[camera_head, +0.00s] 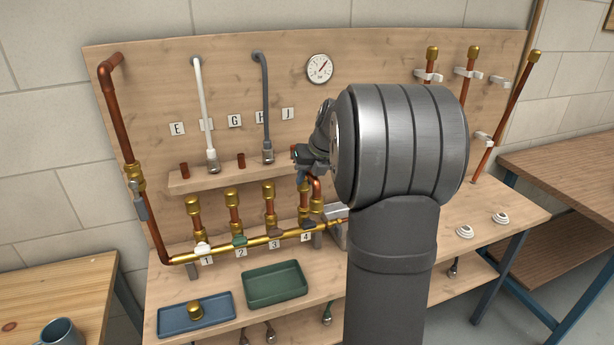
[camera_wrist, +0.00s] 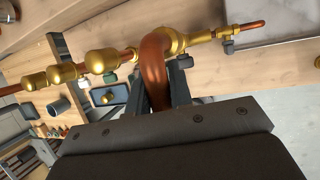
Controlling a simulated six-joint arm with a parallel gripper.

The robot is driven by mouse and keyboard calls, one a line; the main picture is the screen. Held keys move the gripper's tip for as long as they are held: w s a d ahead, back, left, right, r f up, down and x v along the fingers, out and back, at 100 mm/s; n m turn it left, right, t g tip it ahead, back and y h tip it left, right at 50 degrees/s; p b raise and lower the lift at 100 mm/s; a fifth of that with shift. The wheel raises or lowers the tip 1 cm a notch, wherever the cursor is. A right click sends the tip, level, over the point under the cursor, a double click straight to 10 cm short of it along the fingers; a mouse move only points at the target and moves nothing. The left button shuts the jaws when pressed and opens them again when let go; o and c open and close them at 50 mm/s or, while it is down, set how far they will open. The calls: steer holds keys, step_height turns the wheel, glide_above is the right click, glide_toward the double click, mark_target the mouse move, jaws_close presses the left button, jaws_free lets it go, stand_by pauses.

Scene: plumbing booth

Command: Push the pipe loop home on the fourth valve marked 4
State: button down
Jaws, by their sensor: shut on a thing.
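The pipe loop (camera_wrist: 154,68) is a bent copper tube, held between the fingers of my gripper (camera_wrist: 174,94) in the wrist view. In the head view, a short part of the loop (camera_head: 316,184) shows below my gripper (camera_head: 305,172). The loop's lower end meets or stands just over the brass fitting of the fourth valve (camera_head: 305,205), above the tag marked 4 (camera_head: 306,237). I cannot tell how deep it sits. The same brass fitting (camera_wrist: 172,40) shows at the loop's end in the wrist view. My arm hides the area to the right.
Valves 1 (camera_head: 194,209), 2 (camera_head: 233,205) and 3 (camera_head: 270,200) stand left along the brass manifold (camera_head: 222,250). A small shelf (camera_head: 220,178) is above them. A blue tray (camera_head: 215,318) with a brass cap and an empty green tray (camera_head: 275,284) lie in front.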

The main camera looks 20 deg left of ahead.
steer(key=shift+f, duration=0.1)
steer(key=c, duration=1.2)
jaws_free()
steer(key=v, duration=1.7)
steer(key=shift+d, duration=0.2)
steer(key=shift+r, duration=0.3)
step_height(320, 180, up, 6)
steer(key=shift+f, duration=0.1)
